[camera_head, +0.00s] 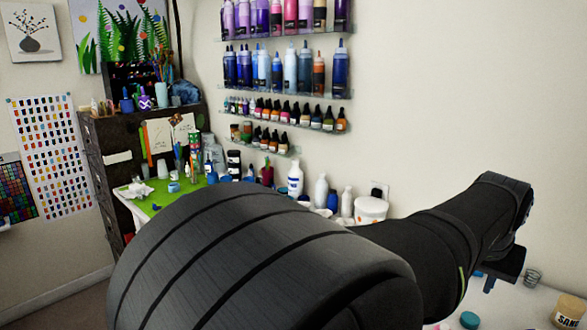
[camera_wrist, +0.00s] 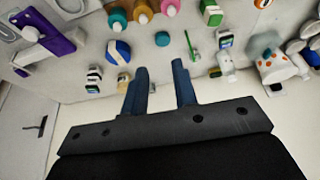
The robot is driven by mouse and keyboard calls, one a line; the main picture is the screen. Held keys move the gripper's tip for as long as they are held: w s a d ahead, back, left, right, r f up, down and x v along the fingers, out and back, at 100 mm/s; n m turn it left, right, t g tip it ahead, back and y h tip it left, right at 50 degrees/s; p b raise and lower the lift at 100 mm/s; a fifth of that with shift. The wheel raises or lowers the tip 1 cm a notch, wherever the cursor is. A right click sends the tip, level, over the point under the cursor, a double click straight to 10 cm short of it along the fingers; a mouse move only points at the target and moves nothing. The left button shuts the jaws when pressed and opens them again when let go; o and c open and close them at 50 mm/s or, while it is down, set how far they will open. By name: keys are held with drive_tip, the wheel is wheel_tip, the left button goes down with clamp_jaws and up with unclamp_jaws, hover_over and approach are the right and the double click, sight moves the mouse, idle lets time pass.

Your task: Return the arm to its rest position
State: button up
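My gripper (camera_wrist: 160,68) shows in the wrist view with its two dark blue fingers apart and nothing between them. In the head view my dark arm crosses the lower half and reaches to the right. The end of the arm (camera_head: 503,265) is above the white table (camera_head: 525,302) at the right edge. Much of the table is hidden behind the arm. No resin vessel can be made out in my gripper.
A jar labelled SAND (camera_head: 568,311) and a teal-lidded jar (camera_head: 469,320) stand at the lower right. White bottles (camera_head: 295,178) and a tub (camera_head: 370,209) line the wall. The wrist view shows several bottles, a striped ball (camera_wrist: 118,50) and a purple tool (camera_wrist: 40,32).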

drive_tip(key=s+a, duration=0.3)
drive_tip(key=a, duration=0.1)
wheel_tip(320, 180, down, 7)
drive_tip(key=shift+a+r, duration=0.2)
